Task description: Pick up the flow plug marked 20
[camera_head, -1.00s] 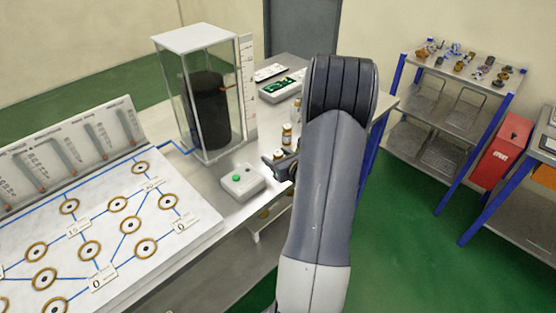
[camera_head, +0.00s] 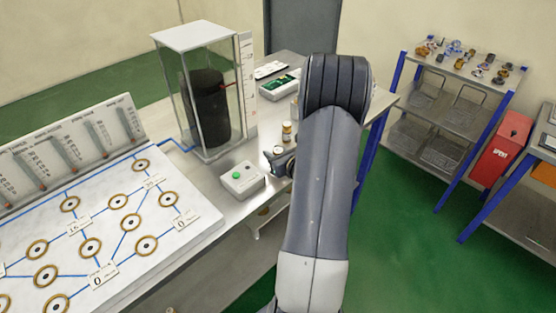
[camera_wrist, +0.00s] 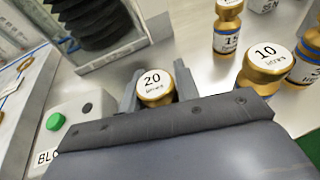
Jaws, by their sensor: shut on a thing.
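The flow plug marked 20 (camera_wrist: 155,87) is brass with a white top label, and it sits between the two fingers of my gripper (camera_wrist: 154,92) in the wrist view. My gripper is shut on it. The plug's lower part is hidden by my gripper. In the head view my gripper (camera_head: 279,163) shows low over the bench beside the button box, partly hidden by my arm. I cannot tell whether the plug touches the bench.
A plug marked 10 (camera_wrist: 265,60) stands close on the right, with others near it. A box with a green button (camera_head: 242,179) is on the left. A glass tank (camera_head: 211,100) with black bellows stands behind. A marble board (camera_head: 120,225) with brass rings lies left.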

